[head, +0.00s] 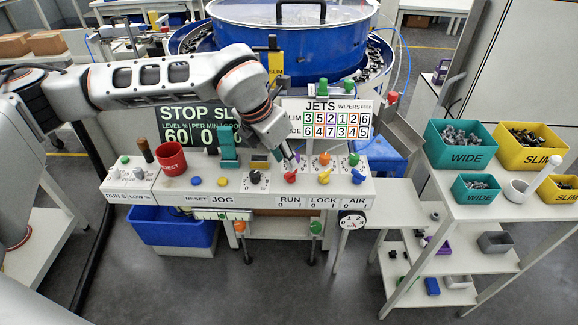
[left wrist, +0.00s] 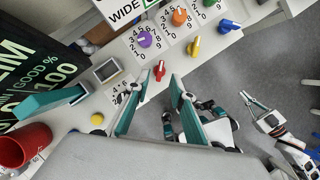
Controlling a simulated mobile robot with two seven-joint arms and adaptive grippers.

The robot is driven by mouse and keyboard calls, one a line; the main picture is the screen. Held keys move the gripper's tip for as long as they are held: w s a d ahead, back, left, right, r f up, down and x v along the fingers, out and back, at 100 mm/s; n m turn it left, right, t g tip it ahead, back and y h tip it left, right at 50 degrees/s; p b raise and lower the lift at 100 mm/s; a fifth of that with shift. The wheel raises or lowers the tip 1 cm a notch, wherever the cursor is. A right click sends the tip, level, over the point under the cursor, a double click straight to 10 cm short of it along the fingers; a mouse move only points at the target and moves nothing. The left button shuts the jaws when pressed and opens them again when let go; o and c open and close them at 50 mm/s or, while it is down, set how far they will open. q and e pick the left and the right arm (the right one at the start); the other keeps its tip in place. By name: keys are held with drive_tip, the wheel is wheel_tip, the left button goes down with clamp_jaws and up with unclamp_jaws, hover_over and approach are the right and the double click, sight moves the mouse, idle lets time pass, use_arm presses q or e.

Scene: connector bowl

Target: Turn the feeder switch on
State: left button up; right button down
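No label reading "feeder" can be made out. On the sloped white panel (head: 240,186), a red switch knob (head: 290,177) stands above the RUN 0 1 label. A yellow knob (head: 324,177) is above LOCK and a blue knob (head: 358,176) above AIR. My left gripper (head: 287,156) is over the panel, just above the red knob. In the left wrist view its teal fingers (left wrist: 158,82) are apart and empty, with the red knob (left wrist: 160,70) just beyond and between the tips. My right gripper (left wrist: 254,102) shows small at the right of the wrist view, away from the panel.
Bins such as the teal WIDE bin (head: 461,146) stand at right.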

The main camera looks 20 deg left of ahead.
sight(289, 172)
use_arm(q)
drive_tip(key=shift+x, duration=2.25)
clamp_jaws()
